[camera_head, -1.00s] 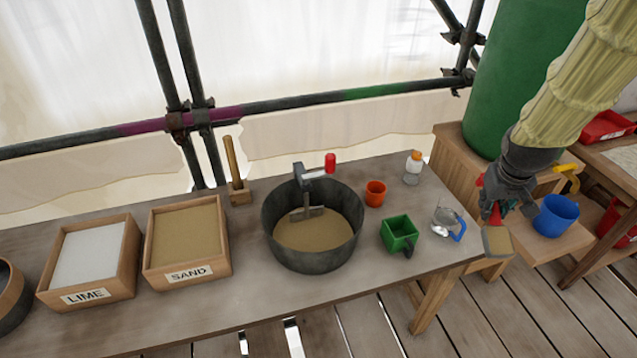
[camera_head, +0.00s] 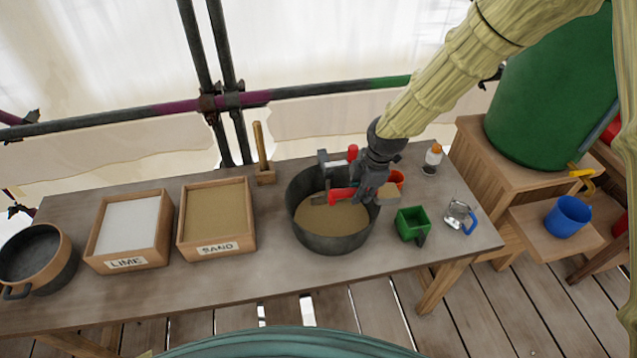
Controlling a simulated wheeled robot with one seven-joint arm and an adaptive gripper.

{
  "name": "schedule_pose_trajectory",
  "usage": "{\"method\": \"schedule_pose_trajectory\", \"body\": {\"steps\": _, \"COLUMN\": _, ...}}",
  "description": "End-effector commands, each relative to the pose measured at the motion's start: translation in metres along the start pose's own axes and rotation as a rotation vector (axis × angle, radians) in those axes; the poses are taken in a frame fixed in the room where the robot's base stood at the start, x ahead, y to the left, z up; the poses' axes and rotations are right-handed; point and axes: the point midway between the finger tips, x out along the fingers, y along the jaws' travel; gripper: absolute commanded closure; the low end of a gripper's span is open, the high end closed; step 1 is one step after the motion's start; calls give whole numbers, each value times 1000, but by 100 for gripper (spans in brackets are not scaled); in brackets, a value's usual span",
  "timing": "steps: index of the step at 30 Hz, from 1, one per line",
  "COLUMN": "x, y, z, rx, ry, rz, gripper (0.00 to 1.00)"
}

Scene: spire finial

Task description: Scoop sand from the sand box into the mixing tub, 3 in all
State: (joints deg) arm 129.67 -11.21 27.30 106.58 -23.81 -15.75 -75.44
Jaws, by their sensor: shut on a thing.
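The sand box (camera_head: 218,246), a wooden box labelled SAND and full of tan sand, stands on the bench left of centre. The dark round mixing tub (camera_head: 330,243) stands right of it, with tan sand in its bottom. My gripper (camera_head: 345,194) is over the right part of the tub, low near its rim. It is shut on what appears to be the scoop, which is mostly hidden by the gripper; a red part shows at the jaws. I cannot tell whether the scoop holds sand. A grey mixing tool (camera_head: 322,160) with a red end leans in the tub.
A LIME box (camera_head: 126,262) and a dark pot (camera_head: 62,268) stand at left. A wooden-handled tool (camera_head: 262,150) stands behind. An orange cup, a green container (camera_head: 412,224), a glass jug (camera_head: 460,218) and a bottle (camera_head: 433,158) are right of the tub.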

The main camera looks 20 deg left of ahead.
Motion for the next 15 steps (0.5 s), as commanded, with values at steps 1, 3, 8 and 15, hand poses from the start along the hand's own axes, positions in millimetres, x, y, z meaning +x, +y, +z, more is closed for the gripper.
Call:
{"method": "schedule_pose_trajectory", "body": {"steps": 1, "x": 0, "y": 5, "z": -22, "rx": -104, "ry": 9, "rz": -13, "gripper": 100}}
{"method": "schedule_pose_trajectory", "body": {"steps": 3, "x": 5, "y": 10, "z": -48, "rx": -245, "ry": 17, "rz": -25, "gripper": 100}}
{"method": "schedule_pose_trajectory", "body": {"steps": 8, "x": 12, "y": 15, "z": -90, "rx": -479, "ry": 34, "rz": -42, "gripper": 100}}
{"method": "schedule_pose_trajectory", "body": {"steps": 15, "x": 18, "y": 17, "z": -110, "rx": -598, "ry": 47, "rz": -35, "gripper": 100}}
